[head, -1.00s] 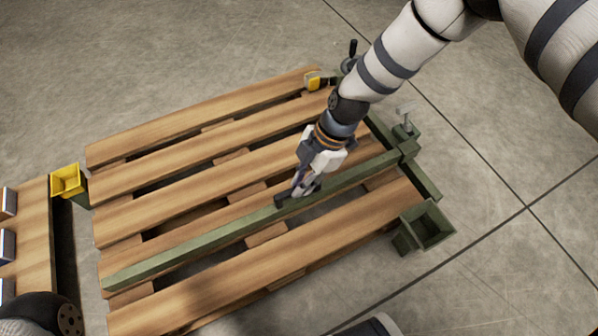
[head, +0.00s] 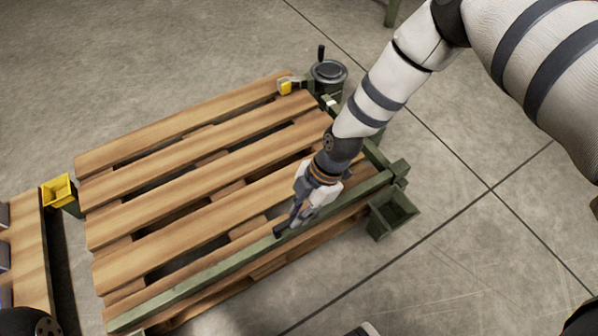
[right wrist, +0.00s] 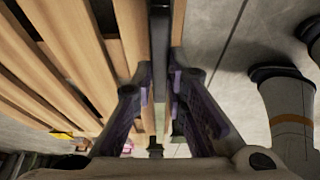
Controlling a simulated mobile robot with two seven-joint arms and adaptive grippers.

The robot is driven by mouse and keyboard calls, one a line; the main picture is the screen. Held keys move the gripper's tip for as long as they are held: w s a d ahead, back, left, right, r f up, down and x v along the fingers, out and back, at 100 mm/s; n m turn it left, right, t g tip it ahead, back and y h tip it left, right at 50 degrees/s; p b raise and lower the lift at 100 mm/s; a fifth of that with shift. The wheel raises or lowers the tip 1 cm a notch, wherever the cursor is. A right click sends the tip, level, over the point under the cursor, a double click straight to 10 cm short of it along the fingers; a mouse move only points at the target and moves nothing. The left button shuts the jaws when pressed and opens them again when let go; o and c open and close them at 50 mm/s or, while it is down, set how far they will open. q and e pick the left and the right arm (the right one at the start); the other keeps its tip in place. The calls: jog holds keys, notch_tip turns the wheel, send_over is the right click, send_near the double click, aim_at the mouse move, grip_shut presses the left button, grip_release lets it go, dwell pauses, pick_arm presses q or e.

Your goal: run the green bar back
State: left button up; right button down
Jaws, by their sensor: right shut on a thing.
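The green bar (head: 200,282) lies across the slatted wooden pallet (head: 190,180), along its near edge, from lower left to the right side. Its right end meets a green rail (head: 376,153) with a block-like end piece (head: 399,170). My right gripper (head: 292,224) is shut on the bar, around its middle, at a dark grip (head: 279,231). In the right wrist view the fingers (right wrist: 160,80) close on either side of the dark bar (right wrist: 160,40). The exact contact is partly hidden by the fingers. My left gripper is not in view.
A green open box (head: 392,213) sits right of the pallet. A crank wheel (head: 328,72) and a small yellow item (head: 286,87) are at the far corner.

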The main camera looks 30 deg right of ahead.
jog(key=c, duration=1.6)
grip_release()
jog(key=shift+s, duration=0.4)
jog(key=shift+w, duration=0.1)
jog(key=shift+d, duration=0.1)
jog(key=v, duration=1.2)
jog(key=shift+w, duration=0.1)
